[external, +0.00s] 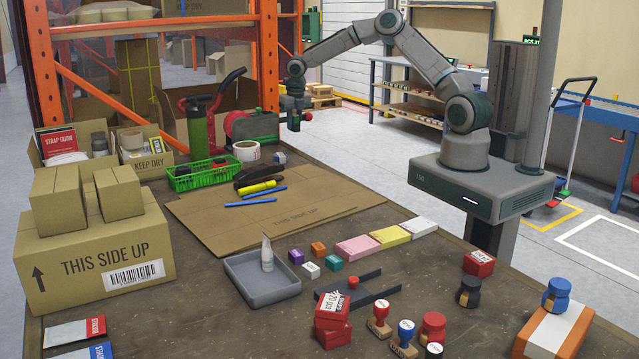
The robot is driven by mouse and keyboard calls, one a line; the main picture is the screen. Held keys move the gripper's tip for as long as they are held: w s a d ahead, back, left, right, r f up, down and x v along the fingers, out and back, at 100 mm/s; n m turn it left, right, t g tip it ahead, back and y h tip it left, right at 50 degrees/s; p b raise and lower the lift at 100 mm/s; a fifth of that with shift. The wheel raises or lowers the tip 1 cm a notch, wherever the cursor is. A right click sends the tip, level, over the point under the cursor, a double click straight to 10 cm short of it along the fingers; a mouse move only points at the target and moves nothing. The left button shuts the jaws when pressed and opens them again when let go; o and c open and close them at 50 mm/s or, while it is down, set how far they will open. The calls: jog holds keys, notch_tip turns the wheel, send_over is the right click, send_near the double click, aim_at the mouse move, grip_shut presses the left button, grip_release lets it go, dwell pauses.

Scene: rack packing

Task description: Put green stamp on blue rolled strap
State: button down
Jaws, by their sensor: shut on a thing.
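My gripper (295,107) is at the far end of the table, raised in front of the orange rack post and pointing down. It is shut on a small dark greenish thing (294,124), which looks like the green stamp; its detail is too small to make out. A blue rounded thing (556,294), which looks like the blue rolled strap, sits on a white and orange box (558,333) at the near right, far from my gripper. Nothing rests on top of it except its own narrow upper part.
Stamps with wooden bases (379,318), red boxes (333,322) and a black rounded thing (468,291) crowd the near right. A grey tray (262,283) holds a white bottle (267,253). Cardboard (290,215), a green basket (205,178) and large boxes (95,245) fill the left.

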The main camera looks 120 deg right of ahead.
send_over(280, 154)
jog(key=f, duration=0.2)
jog(key=f+p, duration=0.1)
jog(key=shift+w+a+f, duration=0.1)
jog(key=shift+a+f, duration=0.25)
jog(key=shift+f, duration=0.05)
jog(key=shift+f+p, duration=0.4)
jog(key=shift+f, duration=1.55)
jog(key=shift+f, duration=0.15)
jog(key=c, duration=1.2)
grip_release()
notch_tip(280, 154, up, 12)
jog(key=a+b, duration=0.1)
jog(key=a, duration=0.1)
